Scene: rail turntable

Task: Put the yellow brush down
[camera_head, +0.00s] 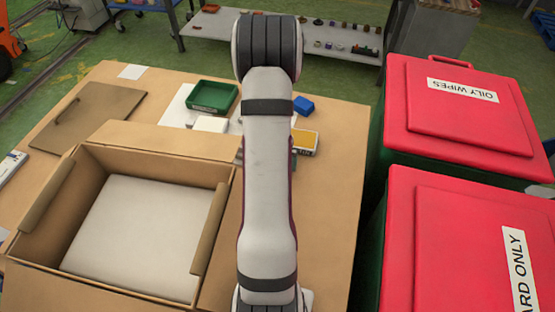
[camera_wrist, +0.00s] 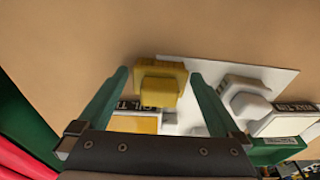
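The yellow brush (camera_wrist: 160,78), a blocky piece with a raised part on top, sits between the two green fingers of my gripper (camera_wrist: 160,76) in the wrist view. The brush overlaps the edge of a white sheet (camera_wrist: 215,68) in that view. I cannot tell whether its underside touches the surface. In the head view my arm hides both gripper and brush.
A pale block (camera_wrist: 246,98) stands beside the brush. A yellow-and-white box (camera_head: 304,142), a blue block (camera_head: 303,105) and a green tray (camera_head: 213,96) are on the table (camera_head: 335,190). An open carton (camera_head: 110,151) stands at the left; red-lidded bins (camera_head: 455,120) flank the right.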

